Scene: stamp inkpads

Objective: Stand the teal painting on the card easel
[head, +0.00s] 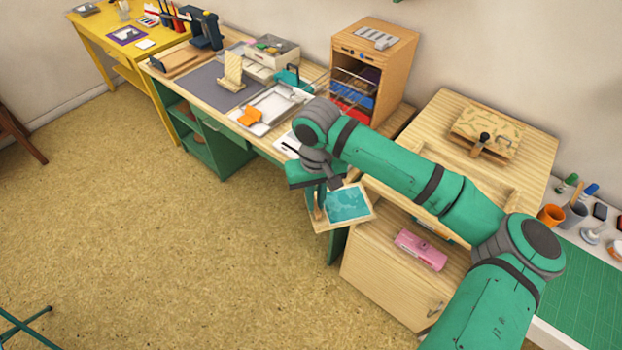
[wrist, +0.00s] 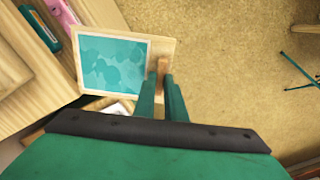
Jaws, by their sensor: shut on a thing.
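The teal painting (head: 348,204), a teal picture in a pale wooden frame, hangs in the air above the floor, in front of the wooden cabinet. It also shows in the wrist view (wrist: 112,62), face toward the camera. My gripper (head: 319,200) is shut on the painting at a small brown wooden piece by one edge of its frame; the fingers also show in the wrist view (wrist: 162,88). A small pale wooden stand, which looks like the card easel (head: 232,72), stands on the grey mat on the long bench, empty and well apart from my gripper.
The grey mat (head: 205,88) has bare room around the stand. A white tray (head: 270,108) with an orange piece lies to its right. A teal-handled item (head: 291,76) and a wooden drawer unit (head: 372,60) stand further right.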

